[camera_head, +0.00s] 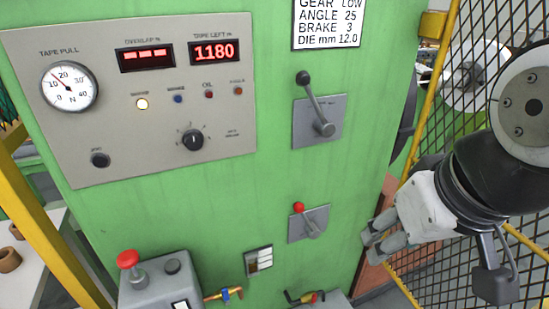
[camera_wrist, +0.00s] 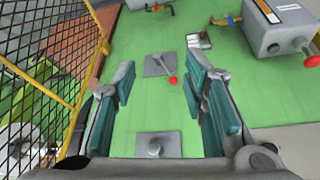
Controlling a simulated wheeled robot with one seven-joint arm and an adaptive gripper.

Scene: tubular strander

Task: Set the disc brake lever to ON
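A short lever with a red knob (camera_head: 299,207) is on a grey plate on the lower right of the green panel; its knob points up and left. In the wrist view the red-knobbed lever (camera_wrist: 172,78) shows between my fingers, beyond their tips. A longer lever with a black knob (camera_head: 303,78) is on a larger plate above it, also tilted up-left. No readable label tells which is the disc brake. My gripper (camera_head: 374,245) is right of the red-knobbed lever, apart from it. Its teal-padded fingers (camera_wrist: 162,72) are open and empty.
A yellow-framed mesh fence (camera_head: 440,225) stands close by my arm at the right. A grey box with a red mushroom button (camera_head: 128,259) and a brass-coloured fitting (camera_head: 222,294) are low on the panel. A control panel with a gauge (camera_head: 69,87) is upper left. The panel around the red-knobbed lever is clear.

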